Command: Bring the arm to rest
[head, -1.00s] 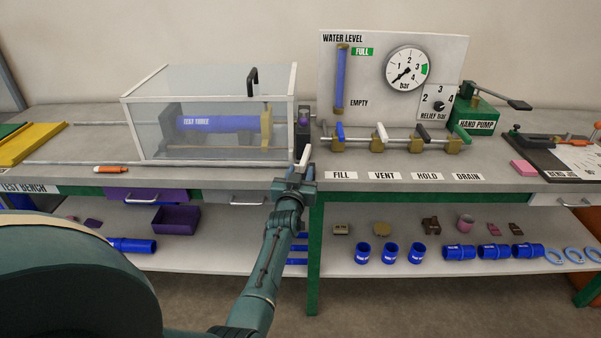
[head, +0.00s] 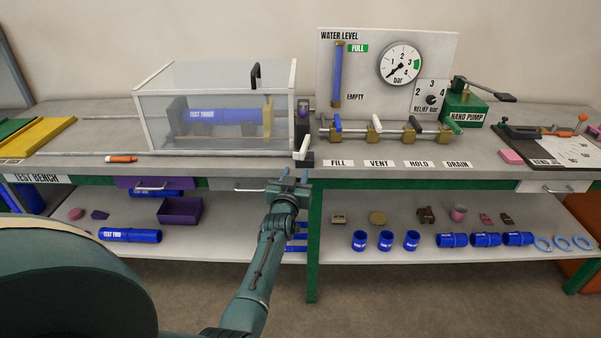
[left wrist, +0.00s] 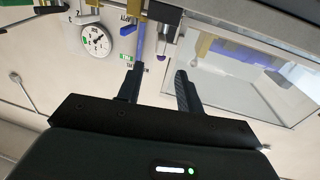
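My left arm reaches up from the bottom of the head view, and its gripper (head: 295,177) is in front of the bench's front edge. In the left wrist view the two dark fingers of this gripper (left wrist: 156,78) stand apart with nothing between them. The gripper is just below a white and black handle (head: 303,152) at the right front corner of the clear test box (head: 215,85). A gap shows between the fingertips and the handle. My right gripper is not in view.
The bench top (head: 240,170) holds the box, a valve row (head: 375,133), a gauge panel (head: 350,60) and a green hand pump (head: 465,108). The lower shelf (head: 340,250) carries blue sleeves and small parts. Open floor lies in front.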

